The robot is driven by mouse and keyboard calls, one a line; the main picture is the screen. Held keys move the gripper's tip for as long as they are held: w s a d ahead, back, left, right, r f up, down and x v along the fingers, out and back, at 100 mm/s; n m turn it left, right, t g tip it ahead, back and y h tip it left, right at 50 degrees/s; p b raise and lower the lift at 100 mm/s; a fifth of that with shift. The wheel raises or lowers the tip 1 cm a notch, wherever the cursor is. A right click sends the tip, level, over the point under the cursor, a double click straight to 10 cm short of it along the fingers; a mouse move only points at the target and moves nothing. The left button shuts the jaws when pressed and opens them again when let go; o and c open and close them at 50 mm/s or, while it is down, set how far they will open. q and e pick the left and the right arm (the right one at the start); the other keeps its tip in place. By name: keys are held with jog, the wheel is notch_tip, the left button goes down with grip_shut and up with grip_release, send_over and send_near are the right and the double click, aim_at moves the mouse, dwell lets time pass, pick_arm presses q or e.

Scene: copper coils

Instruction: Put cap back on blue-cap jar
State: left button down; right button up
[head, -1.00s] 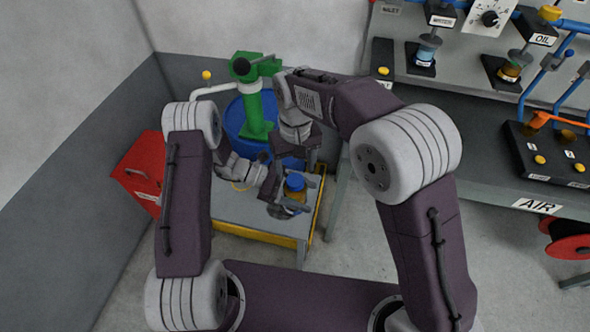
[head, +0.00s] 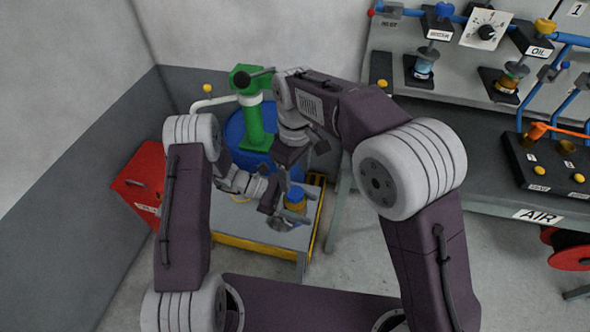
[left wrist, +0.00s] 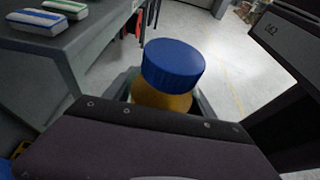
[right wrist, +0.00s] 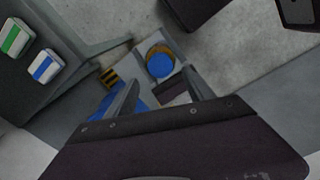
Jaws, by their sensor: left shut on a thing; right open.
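The jar (left wrist: 160,101) has a yellow-amber body and is held upright in my left gripper (head: 287,217). The blue cap (left wrist: 172,64) sits on top of the jar in the left wrist view. I cannot tell how tightly it is seated. The cap (head: 296,192) also shows in the head view, above the small cart. In the right wrist view the blue cap (right wrist: 160,62) lies beyond the fingertips of my right gripper (right wrist: 160,82).
A grey-topped cart with a yellow edge (head: 262,249) stands below the grippers. Behind it are a blue drum (head: 236,130) and a green pump (head: 262,125). A red box (head: 140,178) is at the left. A workbench with panels (head: 490,195) fills the right.

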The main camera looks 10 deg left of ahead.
aim_at(295, 192)
notch_tip(295, 192, down, 7)
jog(key=shift+f, duration=0.15)
grip_shut()
jog(key=m, duration=0.5)
jog(key=shift+m, duration=0.3)
jog(key=shift+o, duration=0.8)
grip_release()
notch_tip(295, 192, up, 12)
